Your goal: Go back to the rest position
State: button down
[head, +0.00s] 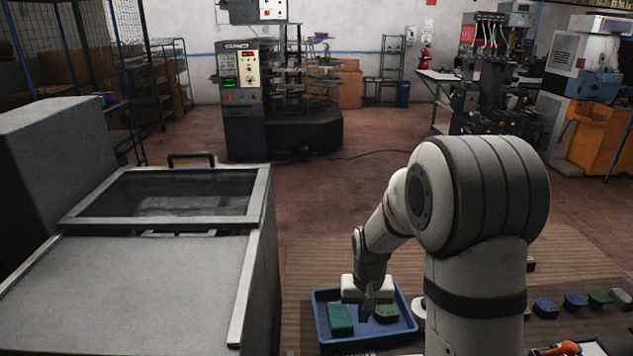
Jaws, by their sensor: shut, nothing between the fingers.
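My gripper (367,308) points down at the blue tray (318,318), in the lower middle of the head view. It is shut and holds nothing. In the tray lie a green block (340,319) left of my fingers and a darker green piece (385,314) right of them. The fingertips overlap the tray in the picture; I cannot tell how far above its floor they are. My upper arm hides part of the area right of the tray.
A grey machine with a framed recess (180,192) fills the left. A row of heel-shaped pieces (576,299) lies at lower right, with an orange-handled tool (569,348) nearer. A control-panel machine (243,85) stands behind. Open floor (330,195) lies between.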

jog(key=s+d+r+n+t, duration=0.1)
jog(key=s+r+t, duration=0.2)
jog(key=s+r, duration=1.3)
jog(key=shift+s+d+r, duration=0.3)
jog(key=shift+s, duration=1.65)
